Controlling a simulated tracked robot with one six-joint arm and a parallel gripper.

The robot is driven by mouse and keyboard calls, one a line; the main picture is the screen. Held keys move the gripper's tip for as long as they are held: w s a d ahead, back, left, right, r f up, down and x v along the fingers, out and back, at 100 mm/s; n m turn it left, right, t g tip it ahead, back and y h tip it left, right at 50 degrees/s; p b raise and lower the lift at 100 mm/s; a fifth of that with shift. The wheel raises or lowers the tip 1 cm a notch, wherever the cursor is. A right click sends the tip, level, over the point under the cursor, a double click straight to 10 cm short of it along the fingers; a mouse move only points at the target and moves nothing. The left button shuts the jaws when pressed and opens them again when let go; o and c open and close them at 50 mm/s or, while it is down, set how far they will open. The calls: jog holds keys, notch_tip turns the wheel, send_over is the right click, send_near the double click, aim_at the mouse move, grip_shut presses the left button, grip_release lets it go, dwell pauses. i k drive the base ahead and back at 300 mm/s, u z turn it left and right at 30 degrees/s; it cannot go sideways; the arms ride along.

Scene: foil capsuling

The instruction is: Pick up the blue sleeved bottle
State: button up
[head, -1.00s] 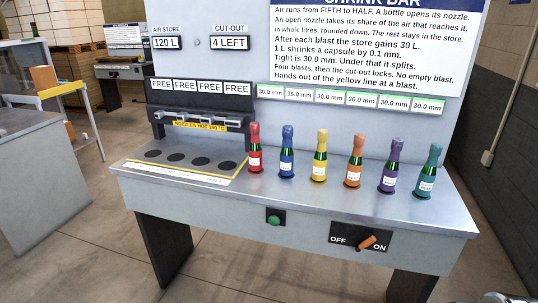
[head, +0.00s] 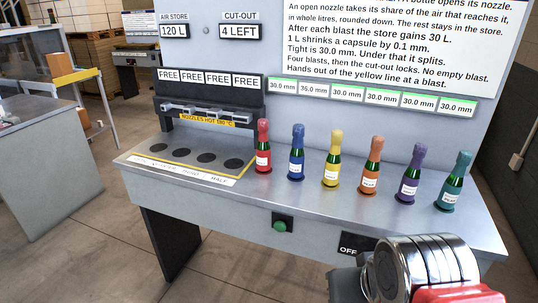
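The blue sleeved bottle (head: 297,153) stands upright on the steel bench, second from the left in a row of bottles. Part of my arm shows at the bottom right, in front of the bench. My gripper's fingers cannot be made out, so I cannot see whether they are open or shut.
Orange (head: 372,165), purple (head: 410,174) and teal (head: 453,182) bottles continue the row rightward. The nozzle rack (head: 205,113), marked hot, stands over dark round spots inside a yellow line at left. A green button (head: 281,225) is on the bench front (head: 215,205).

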aim_at(297, 156)
jog(key=u, duration=0.6)
jog(key=i, duration=0.85)
jog(key=u, duration=0.4)
